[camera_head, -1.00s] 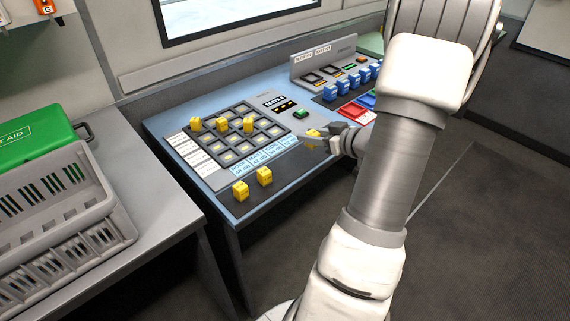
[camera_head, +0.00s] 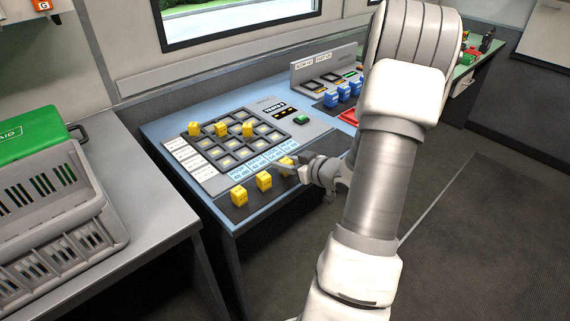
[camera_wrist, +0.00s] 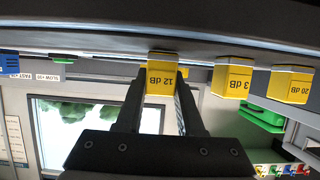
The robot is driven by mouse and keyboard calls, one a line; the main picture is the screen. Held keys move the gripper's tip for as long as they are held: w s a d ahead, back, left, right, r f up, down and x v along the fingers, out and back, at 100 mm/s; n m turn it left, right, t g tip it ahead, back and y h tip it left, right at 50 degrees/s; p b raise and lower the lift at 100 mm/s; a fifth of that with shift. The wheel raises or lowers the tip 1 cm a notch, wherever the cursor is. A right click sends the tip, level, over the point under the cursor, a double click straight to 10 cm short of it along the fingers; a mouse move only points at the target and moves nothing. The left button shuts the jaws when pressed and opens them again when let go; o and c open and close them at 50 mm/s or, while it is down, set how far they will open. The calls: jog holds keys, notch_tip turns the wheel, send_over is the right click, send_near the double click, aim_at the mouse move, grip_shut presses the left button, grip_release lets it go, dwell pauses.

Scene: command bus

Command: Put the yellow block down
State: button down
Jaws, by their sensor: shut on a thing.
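My gripper (camera_head: 300,170) is shut on a yellow block (camera_head: 287,164) at the front right of the panel table. In the wrist view the held block (camera_wrist: 162,75) reads "12 dB" and sits between the fingers of my gripper (camera_wrist: 160,85). It is at the dark strip along the table's front; I cannot tell whether it touches. Two more yellow blocks stand on that strip to its left, one in the middle (camera_head: 264,181) and one farther left (camera_head: 239,195). In the wrist view they read "3 dB" (camera_wrist: 233,80) and "20 dB" (camera_wrist: 291,84).
A grey grid (camera_head: 232,137) with several yellow blocks in its cells lies behind the strip. Blue blocks (camera_head: 344,93) stand at the back right. A grey crate (camera_head: 60,225) and a green first-aid box (camera_head: 35,140) are on the left counter.

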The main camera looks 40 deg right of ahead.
jog(key=shift+f, duration=0.1)
jog(key=shift+f, duration=0.15)
jog(key=c, duration=0.5)
grip_release()
jog(key=shift+s+r, duration=0.25)
jog(key=shift+r, duration=0.2)
jog(key=p+v, duration=0.3)
jog(key=v, duration=0.8)
jog(key=shift+s, duration=0.25)
jog(key=shift+w, duration=0.1)
